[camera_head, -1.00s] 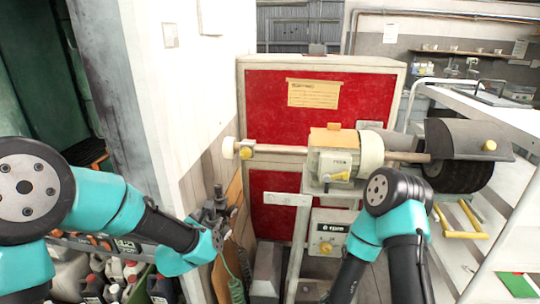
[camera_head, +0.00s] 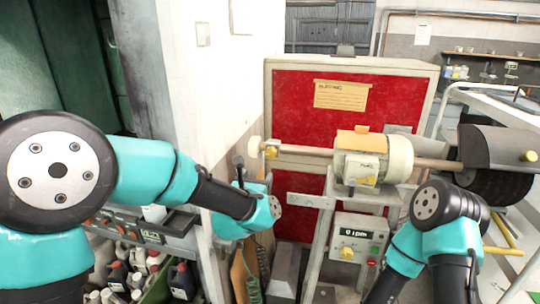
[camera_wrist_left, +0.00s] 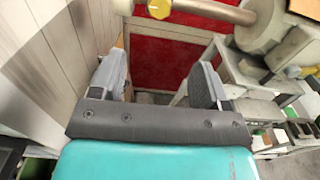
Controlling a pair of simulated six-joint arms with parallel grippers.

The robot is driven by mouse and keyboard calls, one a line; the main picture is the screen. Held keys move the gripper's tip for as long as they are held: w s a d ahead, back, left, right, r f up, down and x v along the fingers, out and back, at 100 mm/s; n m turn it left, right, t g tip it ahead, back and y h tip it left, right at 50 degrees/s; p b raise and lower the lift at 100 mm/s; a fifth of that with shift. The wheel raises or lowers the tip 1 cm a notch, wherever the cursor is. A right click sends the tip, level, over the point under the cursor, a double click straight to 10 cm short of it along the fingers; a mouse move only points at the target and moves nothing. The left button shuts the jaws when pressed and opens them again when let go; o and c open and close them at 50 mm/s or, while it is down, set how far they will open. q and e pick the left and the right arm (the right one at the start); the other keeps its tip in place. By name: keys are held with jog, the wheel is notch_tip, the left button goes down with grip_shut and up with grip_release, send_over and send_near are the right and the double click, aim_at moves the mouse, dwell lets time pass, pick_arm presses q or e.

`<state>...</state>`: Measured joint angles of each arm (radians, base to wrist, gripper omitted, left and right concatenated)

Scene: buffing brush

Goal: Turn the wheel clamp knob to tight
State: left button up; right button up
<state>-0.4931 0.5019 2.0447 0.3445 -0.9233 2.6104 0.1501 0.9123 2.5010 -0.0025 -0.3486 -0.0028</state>
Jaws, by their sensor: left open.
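The buffing machine (camera_head: 365,165) has a long horizontal shaft. A yellow knob (camera_head: 271,150) sits near the shaft's left end, beside a small pale wheel (camera_head: 256,149). In the left wrist view the yellow knob (camera_wrist_left: 160,8) is at the top edge, beyond the fingers. My left gripper (camera_head: 239,172) is below and left of the knob, apart from it. In the left wrist view its two fingers (camera_wrist_left: 158,78) are wide apart with nothing between them. My right arm is at the lower right; its gripper is out of view.
A red board (camera_head: 300,105) with a paper label stands behind the machine. A dark wheel (camera_head: 495,185) under a guard is at the shaft's right end. A control panel (camera_head: 355,240) is below the machine. A pale wall (camera_head: 180,60) and several bottles (camera_head: 180,280) are left.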

aim_at(270, 153)
pick_arm(q)
jog(key=x, duration=1.6)
jog(key=shift+w+d+f, duration=0.1)
jog(key=shift+w+d, duration=0.05)
jog(key=shift+w, duration=0.1)
jog(key=c, duration=0.9)
